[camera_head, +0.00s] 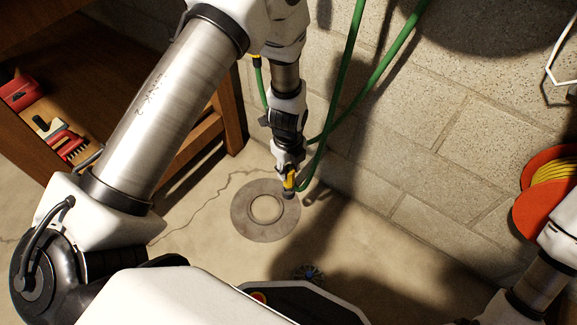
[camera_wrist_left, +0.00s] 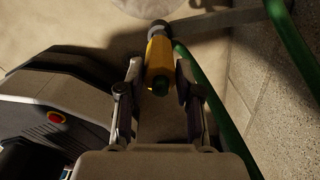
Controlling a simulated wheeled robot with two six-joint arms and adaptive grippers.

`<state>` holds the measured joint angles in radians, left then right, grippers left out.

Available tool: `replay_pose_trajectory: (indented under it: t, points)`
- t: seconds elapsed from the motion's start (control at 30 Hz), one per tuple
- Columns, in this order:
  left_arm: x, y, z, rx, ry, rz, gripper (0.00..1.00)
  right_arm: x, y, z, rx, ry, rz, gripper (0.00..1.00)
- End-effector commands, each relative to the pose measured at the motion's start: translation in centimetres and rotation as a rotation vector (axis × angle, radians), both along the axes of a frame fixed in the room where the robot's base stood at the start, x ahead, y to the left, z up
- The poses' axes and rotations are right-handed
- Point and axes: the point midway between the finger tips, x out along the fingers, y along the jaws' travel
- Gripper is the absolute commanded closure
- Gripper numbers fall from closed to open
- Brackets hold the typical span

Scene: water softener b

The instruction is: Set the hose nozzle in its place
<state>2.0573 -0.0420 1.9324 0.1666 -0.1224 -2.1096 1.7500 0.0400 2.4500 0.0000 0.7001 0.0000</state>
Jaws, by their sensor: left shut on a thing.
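The yellow hose nozzle (camera_head: 289,181) has a dark grey tip and points down near the right edge of a round grey floor plate (camera_head: 243,222) with a pale centre. In the head view I cannot tell how far above the floor it is. My left gripper (camera_head: 288,168) is shut on the nozzle.
A green hose (camera_head: 345,85) hangs along the block wall (camera_head: 440,170), close to my left gripper. A wooden bench (camera_head: 185,150) with red-handled tools stands left. An orange reel (camera_head: 535,205) with yellow cord is at right. A small blue-and-black object (camera_head: 309,273) lies on the floor.

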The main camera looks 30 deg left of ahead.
Motion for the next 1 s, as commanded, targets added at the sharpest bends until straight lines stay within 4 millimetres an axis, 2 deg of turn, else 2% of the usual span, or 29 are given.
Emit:
replay_pose_trajectory:
  t: [1.0]
  points:
    - [0.0, 0.0, -3.2, 0.0, 0.0, 0.001, 1.0, 0.0, 0.0, -2.0, 0.0, 0.0, 0.0, 0.6]
